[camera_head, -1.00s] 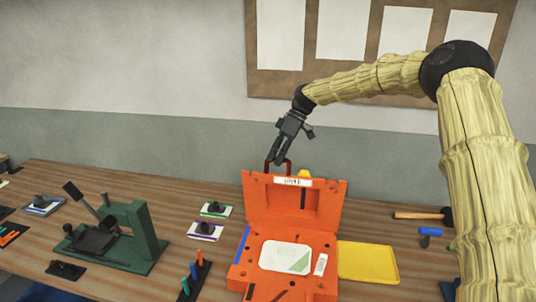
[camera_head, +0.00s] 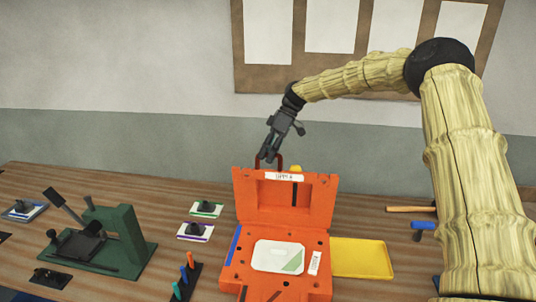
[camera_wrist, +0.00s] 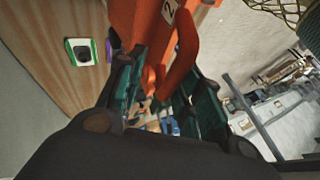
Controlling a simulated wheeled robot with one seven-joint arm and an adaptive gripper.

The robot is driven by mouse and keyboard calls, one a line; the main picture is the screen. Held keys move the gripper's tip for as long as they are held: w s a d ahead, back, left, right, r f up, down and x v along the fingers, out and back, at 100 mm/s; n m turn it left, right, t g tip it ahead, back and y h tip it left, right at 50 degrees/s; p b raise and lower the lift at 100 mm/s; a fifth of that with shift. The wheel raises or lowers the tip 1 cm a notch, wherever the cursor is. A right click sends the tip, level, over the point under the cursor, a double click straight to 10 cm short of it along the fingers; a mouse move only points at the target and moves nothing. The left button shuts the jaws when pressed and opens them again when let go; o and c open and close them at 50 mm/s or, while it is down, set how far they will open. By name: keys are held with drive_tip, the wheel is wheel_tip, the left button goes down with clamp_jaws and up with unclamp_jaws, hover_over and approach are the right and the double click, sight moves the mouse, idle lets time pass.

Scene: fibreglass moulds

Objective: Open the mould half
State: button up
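The orange mould's upper half (camera_head: 248,205), with a white label, stands upright on its hinge side, open above the lower half (camera_head: 236,275). The lower half lies flat with a pale panel and a green corner in it. A red-orange loop handle (camera_wrist: 187,60) is on the upper half's top edge. My gripper (camera_head: 265,155) points down at this handle from above and behind. In the wrist view, the handle passes between my two green-lined fingers (camera_wrist: 165,100). The fingers stand apart, with a gap visible beside the handle.
A yellow tray (camera_head: 362,258) lies right of the mould, with a hammer (camera_head: 410,209) and a blue-headed tool (camera_head: 423,226) beyond. A green press (camera_head: 125,235) stands at left. Small blocks (camera_head: 207,209) and upright coloured pegs (camera_head: 183,273) lie between. Wall behind.

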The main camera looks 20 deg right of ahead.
drive_tip(key=shift+s+a+r, duration=0.1)
drive_tip(key=shift+s+r, duration=0.05)
drive_tip(key=shift+r, duration=0.5)
drive_tip(key=v, duration=1.1)
drive_tip(key=shift+w+d+f, duration=0.2)
drive_tip(key=shift+w+d, duration=0.05)
drive_tip(key=shift+d, duration=0.15)
drive_tip(key=shift+f, duration=0.1)
